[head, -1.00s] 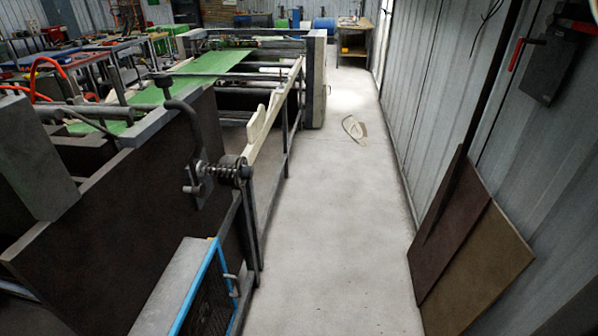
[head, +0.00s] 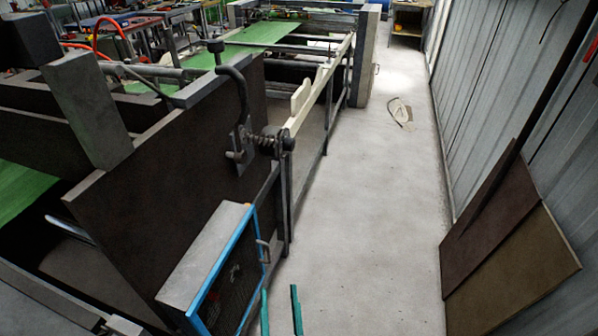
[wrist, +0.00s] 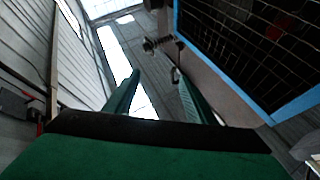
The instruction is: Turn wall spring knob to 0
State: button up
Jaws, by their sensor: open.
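The spring knob (head: 268,143) is a dark coil spring with round end pieces on a short horizontal shaft. It sticks out from the upper right edge of the machine's dark side wall (head: 160,205), beside a bent crank-like bar (head: 238,92). No scale or number on it is readable. In the wrist view the spring knob (wrist: 158,44) shows small, beyond the fingertips. My gripper (head: 281,300) shows as two green fingers at the bottom edge of the head view, below the knob and well apart from it. My gripper (wrist: 155,88) is open and empty.
A blue-framed mesh guard (head: 232,272) with a handle stands below the knob, close left of my fingers. Rails run back from the knob to a grey machine frame (head: 366,55). The aisle floor (head: 370,220) is clear except for a pale item (head: 400,112). Brown boards (head: 510,255) lean right.

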jog(key=w+r+n+y, duration=0.7)
jog(key=w+y, duration=0.3)
jog(key=w, duration=0.3)
jog(key=n+g+y, duration=0.4)
jog(key=n+g, duration=0.7)
jog(key=g, duration=0.6)
send_near(293, 145)
jog(key=shift+g, duration=0.3)
jog(key=x, duration=0.6)
jog(key=shift+w+a, duration=0.25)
jog(key=shift+w, duration=0.1)
jog(key=shift+w+a, duration=0.1)
jog(key=shift+w, duration=0.1)
jog(key=shift+a, duration=0.5)
